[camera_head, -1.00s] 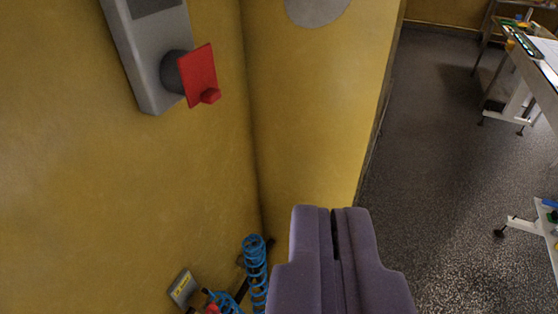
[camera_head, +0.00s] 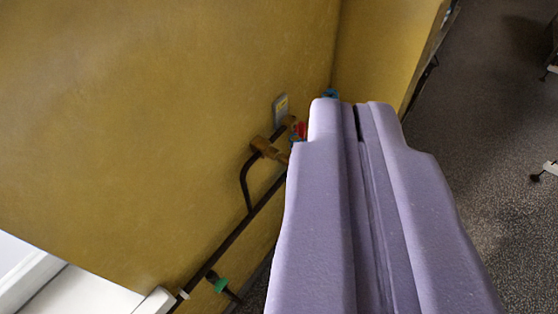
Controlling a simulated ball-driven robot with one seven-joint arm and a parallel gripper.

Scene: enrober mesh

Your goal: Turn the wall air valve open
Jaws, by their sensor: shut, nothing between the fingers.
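My gripper (camera_head: 348,104) is purple, shut and empty, and points up the picture in front of the wall. Just left of its tips a small red part (camera_head: 300,130) shows by a brass fitting (camera_head: 268,149) on the dark wall pipe. This looks like the wall air valve, but its lever position cannot be told. My gripper hides part of it, and I cannot tell whether they touch. A small grey plate with a yellow label (camera_head: 281,108) is on the wall just above. A bit of blue hose (camera_head: 330,92) shows behind the fingertips.
A dark pipe (camera_head: 232,238) runs along the yellow wall, with a green-handled fitting (camera_head: 220,286) low down. A white ledge (camera_head: 75,292) is at lower left. A wall corner stands behind the gripper. Grey speckled floor (camera_head: 480,140) lies open at right.

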